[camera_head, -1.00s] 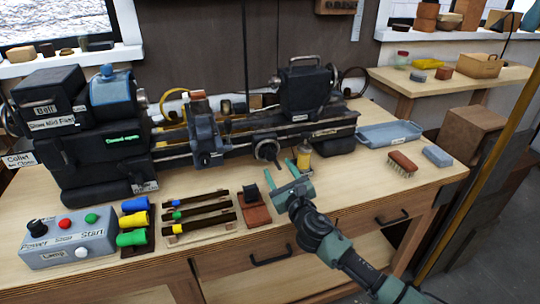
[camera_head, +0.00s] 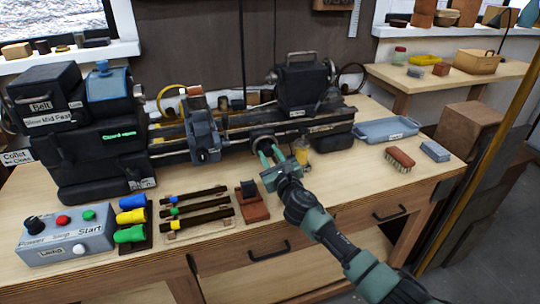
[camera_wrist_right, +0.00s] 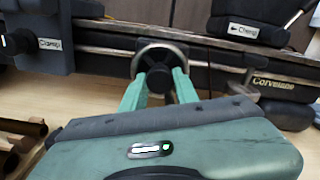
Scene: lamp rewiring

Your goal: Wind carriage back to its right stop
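The dark lathe carriage (camera_head: 204,137) sits on the bed left of the handwheel, and its clamp label shows at the left of the wrist view (camera_wrist_right: 45,43). The round handwheel (camera_head: 262,139) is on the front of the bed. It also shows in the wrist view as a dark wheel with a grey rim (camera_wrist_right: 160,48). My right gripper (camera_head: 269,152) is at the handwheel. Its two green fingers (camera_wrist_right: 158,84) are apart, one on each side of the dark hub in view. I cannot tell if they touch it. My left gripper is not in view.
The tailstock (camera_head: 303,87) stands right of the handwheel. A yellow oil bottle (camera_head: 301,152) stands close to my right gripper. A control box (camera_head: 68,238), coloured handles (camera_head: 131,217) and tool rack (camera_head: 195,212) lie front left. A blue tray (camera_head: 388,131) and brush (camera_head: 400,158) are at right.

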